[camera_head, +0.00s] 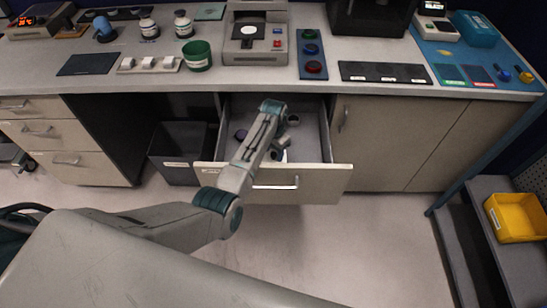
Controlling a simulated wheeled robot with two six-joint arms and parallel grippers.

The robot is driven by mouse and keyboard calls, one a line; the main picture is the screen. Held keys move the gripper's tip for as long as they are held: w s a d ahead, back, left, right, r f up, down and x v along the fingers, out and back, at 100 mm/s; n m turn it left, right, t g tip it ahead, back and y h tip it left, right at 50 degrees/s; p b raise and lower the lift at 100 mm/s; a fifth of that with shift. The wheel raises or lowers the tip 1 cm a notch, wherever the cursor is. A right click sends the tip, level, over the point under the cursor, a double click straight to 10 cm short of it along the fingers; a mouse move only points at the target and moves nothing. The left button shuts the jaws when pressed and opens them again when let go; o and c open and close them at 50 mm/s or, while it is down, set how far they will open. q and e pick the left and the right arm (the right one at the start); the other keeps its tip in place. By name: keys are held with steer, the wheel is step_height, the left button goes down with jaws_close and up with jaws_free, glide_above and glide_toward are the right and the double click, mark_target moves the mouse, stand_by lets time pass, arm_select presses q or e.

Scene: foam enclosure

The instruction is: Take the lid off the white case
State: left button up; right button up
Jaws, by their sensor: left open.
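My left arm reaches in from the lower left, and its gripper (281,148) points down into the open drawer (316,172). The gripper is small and partly hidden by my arm; it is open. A small pale thing shows at the fingertips, too small to name, and I cannot tell whether they touch it. A small dark round thing (241,134) and a grey round one (293,120) lie in the drawer. I cannot clearly make out a white case or its lid. My right gripper is out of view.
The counter above holds a grey device (256,45), a green cup (197,55), a tray with white blocks (149,64) and a panel of coloured buttons (312,50). A dark bin (178,150) stands left of the drawer. A yellow bin (517,216) is at the right.

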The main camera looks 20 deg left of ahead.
arm_select(q)
steer(key=shift+f, duration=0.35)
jaws_close()
